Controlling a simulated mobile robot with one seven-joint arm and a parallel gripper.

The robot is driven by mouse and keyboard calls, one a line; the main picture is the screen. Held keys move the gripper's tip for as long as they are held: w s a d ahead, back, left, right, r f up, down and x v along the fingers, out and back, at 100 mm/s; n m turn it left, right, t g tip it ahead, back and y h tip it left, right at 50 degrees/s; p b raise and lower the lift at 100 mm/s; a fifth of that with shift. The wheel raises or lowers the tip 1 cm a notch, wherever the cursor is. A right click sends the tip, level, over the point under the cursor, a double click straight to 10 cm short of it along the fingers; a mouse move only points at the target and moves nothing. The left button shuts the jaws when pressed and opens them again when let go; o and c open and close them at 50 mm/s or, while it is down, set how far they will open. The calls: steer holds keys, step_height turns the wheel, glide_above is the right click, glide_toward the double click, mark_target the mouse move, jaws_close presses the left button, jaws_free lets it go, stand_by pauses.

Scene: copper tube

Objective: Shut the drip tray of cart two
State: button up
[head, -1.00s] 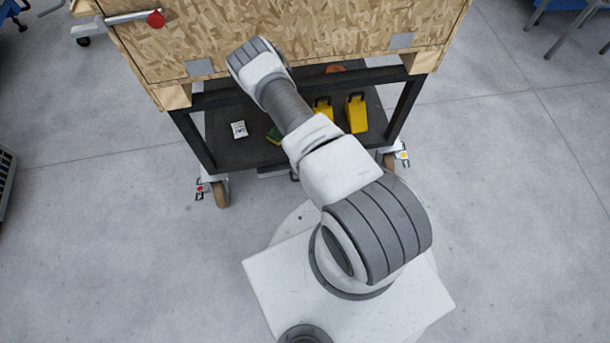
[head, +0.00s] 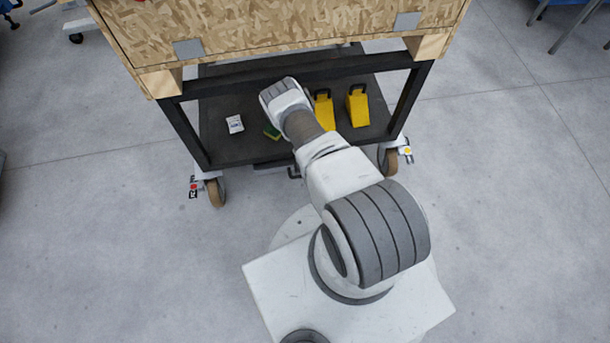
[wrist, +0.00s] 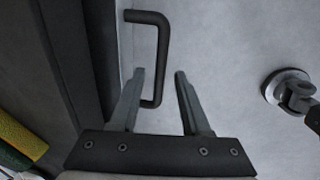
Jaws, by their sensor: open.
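In the wrist view a black U-shaped handle (wrist: 162,50) stands out from a dark edge at the left, seen against the floor. My gripper (wrist: 160,74) is open, with its two grey fingers apart. The lower part of the handle shows in the gap between the fingers; I cannot tell how deep it sits or whether they touch. In the head view my forearm hides the gripper, and a small dark piece (head: 293,172) shows under the front of the cart's lower shelf. The drip tray itself is mostly hidden, and no cart number is readable.
The cart's black lower shelf (head: 222,149) holds two yellow items (head: 358,106), a white packet (head: 235,124) and a green and yellow block (head: 271,131). Castors (head: 215,192) stand at its front corners. A chipboard crate (head: 290,25) sits above.

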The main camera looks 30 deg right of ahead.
steer(key=shift+f, duration=0.1)
jaws_close()
stand_by(1.4)
